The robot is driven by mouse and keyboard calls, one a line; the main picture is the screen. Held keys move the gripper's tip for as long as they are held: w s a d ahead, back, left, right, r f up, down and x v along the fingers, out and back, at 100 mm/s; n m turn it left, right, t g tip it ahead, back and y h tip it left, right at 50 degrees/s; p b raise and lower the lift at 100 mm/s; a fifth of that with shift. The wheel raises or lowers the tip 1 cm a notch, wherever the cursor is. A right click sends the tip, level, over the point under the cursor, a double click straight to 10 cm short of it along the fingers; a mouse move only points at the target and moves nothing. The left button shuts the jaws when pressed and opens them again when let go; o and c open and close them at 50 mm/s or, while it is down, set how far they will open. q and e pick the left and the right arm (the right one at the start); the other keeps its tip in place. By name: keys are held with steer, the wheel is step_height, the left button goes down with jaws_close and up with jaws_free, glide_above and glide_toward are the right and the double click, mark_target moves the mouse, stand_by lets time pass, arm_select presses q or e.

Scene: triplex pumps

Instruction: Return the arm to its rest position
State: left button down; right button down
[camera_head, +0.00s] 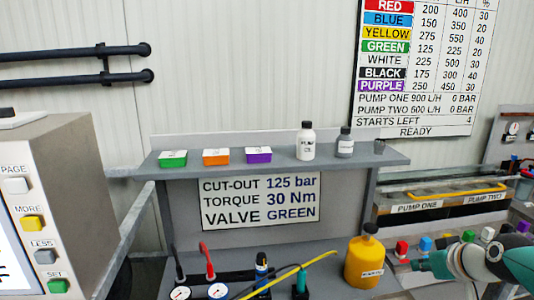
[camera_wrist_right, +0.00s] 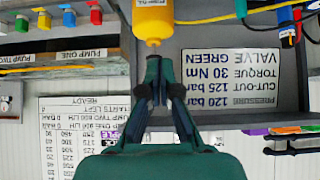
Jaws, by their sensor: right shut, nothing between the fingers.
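My right arm comes in from the right in the head view. Its dark green gripper (camera_head: 424,264) is to the right of the yellow bottle (camera_head: 365,262), with a gap between them in that view. In the right wrist view, which is upside down, the gripper's fingers (camera_wrist_right: 153,78) are together and hold nothing. Their tips lie in line with the bottle's nozzle end (camera_wrist_right: 153,25); how far apart they are in depth is unclear. My left gripper is not in view.
A grey shelf (camera_head: 270,159) holds green, orange and purple boxes and bottles. Gauges (camera_head: 218,290) with red, black and yellow leads are below. Coloured valve blocks (camera_head: 426,244) sit close behind the right gripper, by the pump labels. A panel with buttons (camera_head: 30,222) stands at left.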

steer(key=s+a+f+g+y, duration=0.15)
steer(key=a+f, duration=0.25)
steer(key=f, duration=0.5)
steer(key=s+a+f+g, duration=0.2)
steer(key=a+f+g, duration=0.15)
steer(key=f, duration=0.45)
steer(key=s+a+f+g+y, duration=0.15)
steer(key=a+f, duration=0.25)
steer(key=f, duration=0.5)
steer(key=s+a+f+m, duration=0.1)
steer(key=s+a+f, duration=0.2)
steer(key=s+f, duration=0.2)
steer(key=s+a+f+m+g, duration=0.1)
steer(key=s+a+f, duration=0.2)
steer(key=s, duration=0.6)
steer(key=s+a+f+m+g, duration=0.1)
steer(key=s+a+f, duration=0.2)
steer(key=s+f, duration=0.4)
steer(key=shift+a+f+m, duration=0.2)
steer(key=shift+a+m, duration=0.15)
steer(key=shift+m, duration=0.05)
steer(key=shift+a, duration=0.1)
